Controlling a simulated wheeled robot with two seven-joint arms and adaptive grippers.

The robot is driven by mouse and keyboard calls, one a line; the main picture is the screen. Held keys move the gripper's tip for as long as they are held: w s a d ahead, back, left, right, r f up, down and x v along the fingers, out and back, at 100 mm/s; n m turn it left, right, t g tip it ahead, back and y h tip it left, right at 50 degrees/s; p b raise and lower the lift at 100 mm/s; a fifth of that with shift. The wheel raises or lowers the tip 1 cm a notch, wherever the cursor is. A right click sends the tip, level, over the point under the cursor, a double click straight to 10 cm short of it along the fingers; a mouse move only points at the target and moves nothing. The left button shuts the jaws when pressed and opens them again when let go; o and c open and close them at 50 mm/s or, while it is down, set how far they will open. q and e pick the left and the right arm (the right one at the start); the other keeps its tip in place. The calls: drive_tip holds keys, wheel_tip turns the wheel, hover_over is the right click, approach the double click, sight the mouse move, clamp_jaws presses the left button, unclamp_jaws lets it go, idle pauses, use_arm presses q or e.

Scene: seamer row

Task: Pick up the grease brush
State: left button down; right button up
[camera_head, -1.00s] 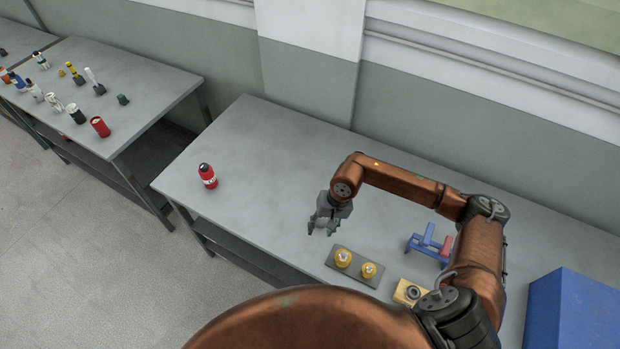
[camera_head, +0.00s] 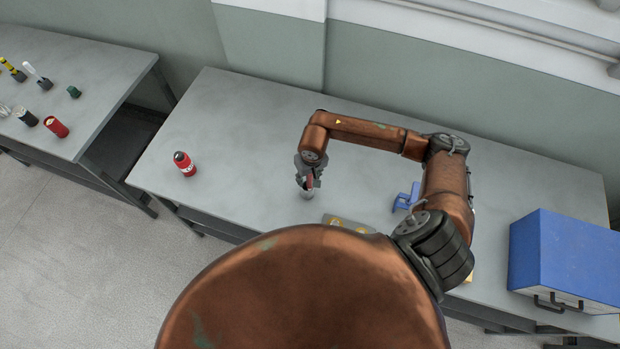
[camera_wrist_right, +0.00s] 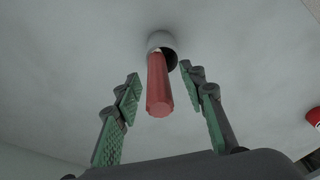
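The grease brush (camera_wrist_right: 158,85) shows in the right wrist view as a red faceted handle. Its far end sits in a round grey cup (camera_wrist_right: 160,40), and its bristles are hidden. My right gripper (camera_wrist_right: 158,83) is open, with its green-padded fingers on either side of the handle and gaps on both sides. In the head view my right gripper (camera_head: 308,184) is low over the bench, around a bit of red, with the grey cup (camera_head: 306,195) just below it. My left gripper is not in view.
The bench (camera_head: 240,120) holds a red bottle (camera_head: 185,164) at left, a blue stand (camera_head: 404,199) and a large blue box (camera_head: 565,260) at right. A grey plate (camera_head: 335,219) is mostly hidden by my arm. Another table (camera_head: 105,60) carries several small items.

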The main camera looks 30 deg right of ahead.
drive_tip(key=shift+w+f, duration=0.1)
drive_tip(key=shift+f, duration=0.7)
drive_tip(key=shift+c, duration=0.2)
clamp_jaws()
